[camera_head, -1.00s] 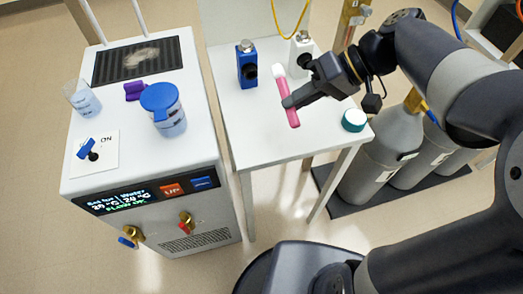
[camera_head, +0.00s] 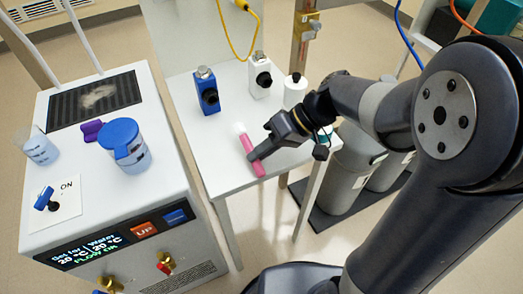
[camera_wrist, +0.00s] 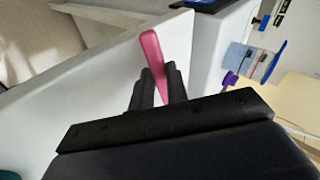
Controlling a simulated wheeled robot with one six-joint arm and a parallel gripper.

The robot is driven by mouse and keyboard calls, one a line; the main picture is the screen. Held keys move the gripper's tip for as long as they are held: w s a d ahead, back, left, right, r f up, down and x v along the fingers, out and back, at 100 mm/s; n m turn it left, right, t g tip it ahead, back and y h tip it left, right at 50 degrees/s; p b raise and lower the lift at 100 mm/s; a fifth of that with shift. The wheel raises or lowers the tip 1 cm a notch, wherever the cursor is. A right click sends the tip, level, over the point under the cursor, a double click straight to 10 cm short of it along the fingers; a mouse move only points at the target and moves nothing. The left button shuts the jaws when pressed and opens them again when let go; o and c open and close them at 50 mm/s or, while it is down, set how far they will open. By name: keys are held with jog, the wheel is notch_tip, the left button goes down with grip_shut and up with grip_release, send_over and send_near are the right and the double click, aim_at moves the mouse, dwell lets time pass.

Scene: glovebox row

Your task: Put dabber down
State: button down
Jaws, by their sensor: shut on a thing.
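The dabber (camera_head: 248,148) is a pink stick with a white tip. My gripper (camera_head: 257,152) is shut on its pink body. In the head view the dabber is at the front part of the small white table (camera_head: 215,150), tilted with its white tip toward the back. I cannot tell whether it touches the table top. In the wrist view the pink dabber (camera_wrist: 152,50) sticks out from between my gripper's two dark fingers (camera_wrist: 160,85), above the white table top (camera_wrist: 100,95). Part of the dabber is hidden by the fingers.
A blue block (camera_head: 207,92), a white block (camera_head: 260,78) and a white bottle (camera_head: 295,92) stand at the table's back. On the left, a white chiller unit (camera_head: 85,185) carries a blue-lidded jar (camera_head: 125,148), a beaker (camera_head: 38,148) and a purple piece (camera_head: 92,130). Grey cylinders (camera_head: 345,175) stand right.

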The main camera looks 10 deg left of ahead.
jog(key=shift+f, duration=0.1)
jog(key=shift+f, duration=0.15)
jog(key=c, duration=1.7)
grip_release()
jog(key=shift+r, duration=0.2)
jog(key=shift+r, duration=0.25)
jog(key=p+v, duration=0.1)
jog(key=v, duration=1)
jog(key=shift+w+d+r, duration=0.1)
jog(key=shift+d+r, duration=0.1)
jog(key=shift+d, duration=0.15)
